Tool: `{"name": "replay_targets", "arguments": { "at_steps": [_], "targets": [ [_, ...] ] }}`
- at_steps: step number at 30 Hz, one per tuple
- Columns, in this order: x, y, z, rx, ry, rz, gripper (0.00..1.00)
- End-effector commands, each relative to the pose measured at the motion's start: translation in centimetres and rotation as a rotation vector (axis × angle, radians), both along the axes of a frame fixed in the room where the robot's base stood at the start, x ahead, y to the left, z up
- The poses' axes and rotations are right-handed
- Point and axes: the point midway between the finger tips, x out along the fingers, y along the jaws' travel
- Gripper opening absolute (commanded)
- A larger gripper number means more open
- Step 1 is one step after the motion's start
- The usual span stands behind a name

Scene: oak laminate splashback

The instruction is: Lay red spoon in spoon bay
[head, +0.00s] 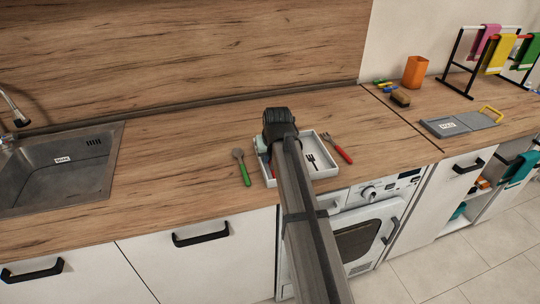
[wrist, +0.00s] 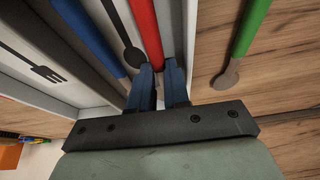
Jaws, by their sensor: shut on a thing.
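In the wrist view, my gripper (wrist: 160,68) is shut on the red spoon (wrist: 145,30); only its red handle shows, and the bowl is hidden. The handle runs along the bay of the white tray (wrist: 192,45) that has a dark spoon mark (wrist: 130,50). I cannot tell whether it rests on the bay floor. In the head view, my arm and gripper cover the left part of the tray (head: 328,173), and a little red shows at its left edge.
A blue handle (wrist: 85,35) lies in the neighbouring bay, beside the fork-marked one. A green-handled spoon (head: 243,170) lies on the counter left of the tray. A red-handled utensil (head: 338,149) lies at its right. The sink (head: 60,165) is far left.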

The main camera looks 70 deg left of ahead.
Motion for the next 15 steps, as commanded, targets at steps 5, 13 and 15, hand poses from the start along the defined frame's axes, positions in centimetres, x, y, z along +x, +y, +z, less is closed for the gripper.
{"name": "replay_targets", "arguments": {
  "at_steps": [5, 13, 15],
  "targets": [
    [0.00, 0.00, -0.15, 0.000, 0.000, 0.000, 0.22],
    [-0.08, -0.02, -0.22, -0.002, 0.002, 0.001, 0.46],
    [-0.09, -0.04, -0.24, -0.002, 0.002, 0.001, 0.46]
  ]
}}
